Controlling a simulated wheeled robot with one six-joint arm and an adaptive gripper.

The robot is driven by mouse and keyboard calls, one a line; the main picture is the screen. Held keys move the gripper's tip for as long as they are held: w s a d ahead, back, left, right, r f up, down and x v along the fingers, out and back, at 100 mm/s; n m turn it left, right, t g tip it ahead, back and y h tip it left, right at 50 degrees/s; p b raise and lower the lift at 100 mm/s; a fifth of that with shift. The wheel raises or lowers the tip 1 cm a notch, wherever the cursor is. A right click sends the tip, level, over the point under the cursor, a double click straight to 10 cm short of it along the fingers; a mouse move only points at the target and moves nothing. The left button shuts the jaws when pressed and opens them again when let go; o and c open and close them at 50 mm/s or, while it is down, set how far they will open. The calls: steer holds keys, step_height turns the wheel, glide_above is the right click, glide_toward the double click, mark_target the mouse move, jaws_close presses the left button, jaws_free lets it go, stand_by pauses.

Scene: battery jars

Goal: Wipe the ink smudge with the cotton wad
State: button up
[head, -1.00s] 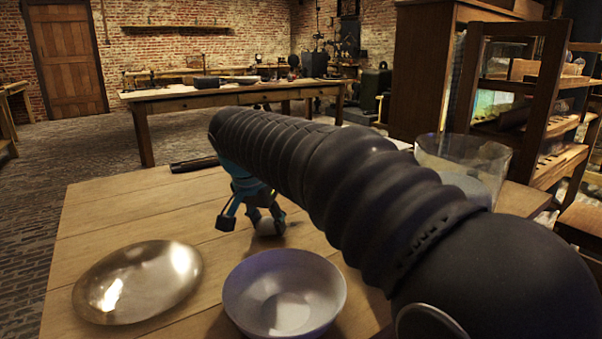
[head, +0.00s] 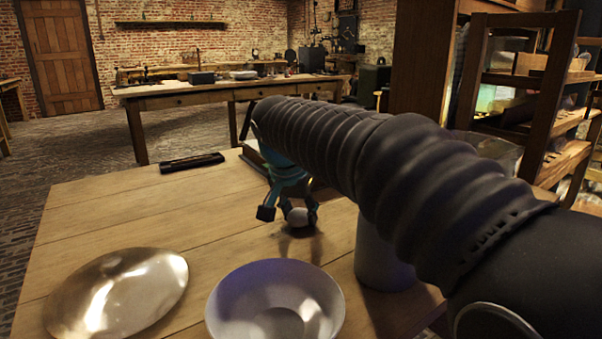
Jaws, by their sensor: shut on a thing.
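My gripper (head: 287,212) is teal with dark fingertips and points down over the middle of the wooden table (head: 130,222). I cannot tell whether the wad touches the wood. My arm hides the table's right part.
A shiny brass dish (head: 118,290) and a pale bowl (head: 272,305) stand at the front. A grey cylinder (head: 378,262) stands right of the bowl, partly behind my arm. A black bar (head: 192,162) lies at the back edge. The table's left middle is clear.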

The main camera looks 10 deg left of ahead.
mark_target(301, 210)
steer(key=shift+d+r+p, duration=0.1)
steer(key=shift+r+p, duration=3.2)
steer(key=shift+r, duration=0.75)
